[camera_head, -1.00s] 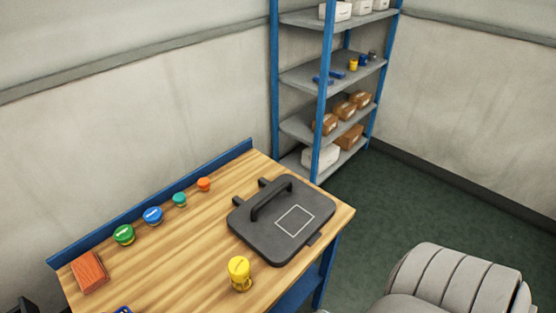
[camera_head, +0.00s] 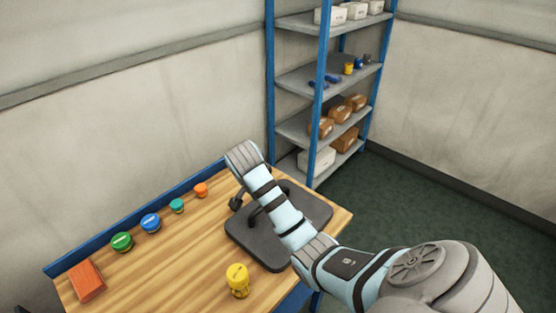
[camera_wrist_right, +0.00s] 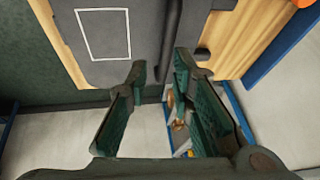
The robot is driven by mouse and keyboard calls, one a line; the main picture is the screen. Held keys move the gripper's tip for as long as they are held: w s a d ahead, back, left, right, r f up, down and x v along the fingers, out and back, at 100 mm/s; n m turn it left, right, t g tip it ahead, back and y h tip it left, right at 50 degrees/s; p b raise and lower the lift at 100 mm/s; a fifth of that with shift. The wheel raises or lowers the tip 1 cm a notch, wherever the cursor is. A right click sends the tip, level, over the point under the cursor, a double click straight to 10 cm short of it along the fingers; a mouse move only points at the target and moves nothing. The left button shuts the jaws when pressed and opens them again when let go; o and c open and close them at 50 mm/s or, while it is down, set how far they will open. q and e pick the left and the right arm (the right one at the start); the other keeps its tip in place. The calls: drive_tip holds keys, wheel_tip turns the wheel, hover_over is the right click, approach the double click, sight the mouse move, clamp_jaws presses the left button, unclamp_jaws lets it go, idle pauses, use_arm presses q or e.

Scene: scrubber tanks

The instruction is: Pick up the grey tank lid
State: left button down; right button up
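The grey tank lid (camera_head: 262,245) lies flat on the wooden bench, with a dark bar handle (camera_head: 255,216) on top. My right arm reaches across it and hides part of the lid and handle. In the right wrist view the lid (camera_wrist_right: 60,20) fills the upper left, with its white square outline and the handle (camera_wrist_right: 172,35). My right gripper (camera_wrist_right: 160,67) is open and empty, its fingers pointing toward the handle. In the head view the gripper is mostly hidden by the arm. A dark shape at the bottom left corner may be my left gripper (camera_head: 20,309); its fingers cannot be made out.
A yellow container (camera_head: 238,281) stands close to the lid's front. Green (camera_head: 121,242), blue (camera_head: 150,223), teal (camera_head: 177,206) and orange (camera_head: 201,190) caps line the back of the bench (camera_head: 190,265), beside a red-brown block (camera_head: 86,280). A blue-framed shelf (camera_head: 318,110) stands behind.

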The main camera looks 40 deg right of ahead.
drive_tip(key=shift+m, duration=0.6)
drive_tip(key=x, duration=0.4)
drive_tip(key=d+b+x, duration=0.1)
drive_tip(key=x, duration=0.4)
drive_tip(key=w+r+b+x, duration=0.1)
drive_tip(key=x, duration=0.3)
drive_tip(key=shift+d+f, duration=0.2)
drive_tip(key=shift+d, duration=0.15)
drive_tip(key=shift+w+r, duration=0.1)
clamp_jaws()
